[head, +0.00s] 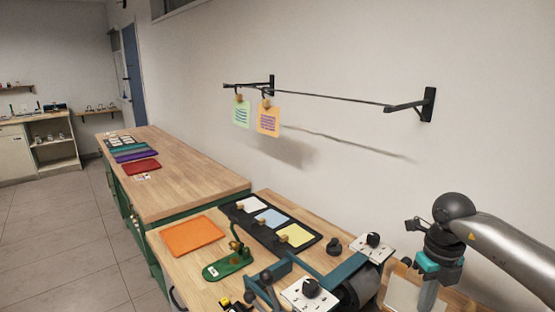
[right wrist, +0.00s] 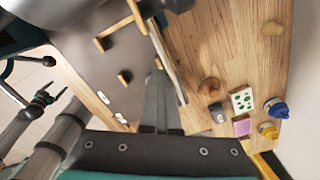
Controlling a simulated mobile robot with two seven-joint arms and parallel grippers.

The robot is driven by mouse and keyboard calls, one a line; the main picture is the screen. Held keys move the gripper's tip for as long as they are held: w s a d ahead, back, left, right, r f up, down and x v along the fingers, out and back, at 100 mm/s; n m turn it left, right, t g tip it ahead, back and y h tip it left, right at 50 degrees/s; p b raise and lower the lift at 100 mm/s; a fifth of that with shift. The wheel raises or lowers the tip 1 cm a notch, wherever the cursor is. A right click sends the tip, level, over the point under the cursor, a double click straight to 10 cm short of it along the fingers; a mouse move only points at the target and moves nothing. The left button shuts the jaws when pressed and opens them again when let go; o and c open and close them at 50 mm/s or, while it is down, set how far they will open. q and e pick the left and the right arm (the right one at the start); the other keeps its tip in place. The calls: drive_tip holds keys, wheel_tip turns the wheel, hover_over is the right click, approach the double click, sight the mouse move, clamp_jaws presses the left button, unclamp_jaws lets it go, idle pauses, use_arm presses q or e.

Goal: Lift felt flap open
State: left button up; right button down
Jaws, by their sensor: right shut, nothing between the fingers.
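My right gripper (head: 425,297) hangs down at the lower right of the head view, its tips near the lower edge. In the right wrist view its fingers (right wrist: 160,103) are together with nothing between them. They are over or beside a dark grey-brown panel (right wrist: 90,55) with small wooden pieces on it. This panel may be the felt flap, but I cannot tell for sure. Its right edge runs near the fingertips; whether they touch it is unclear.
An orange sheet (head: 192,236), a green stand (head: 228,265) and a black tray (head: 247,215) with coloured cards lie on the near bench. A teal frame (head: 335,275) with knobbed plates stands left of my gripper. Small bottles (right wrist: 277,109) and a dotted card (right wrist: 243,100) lie at the right.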

wheel_tip(320, 180, up, 6)
drive_tip(key=s+a+p, duration=0.1)
drive_tip(key=p, duration=0.5)
drive_tip(key=shift+a, duration=0.1)
idle(0.3)
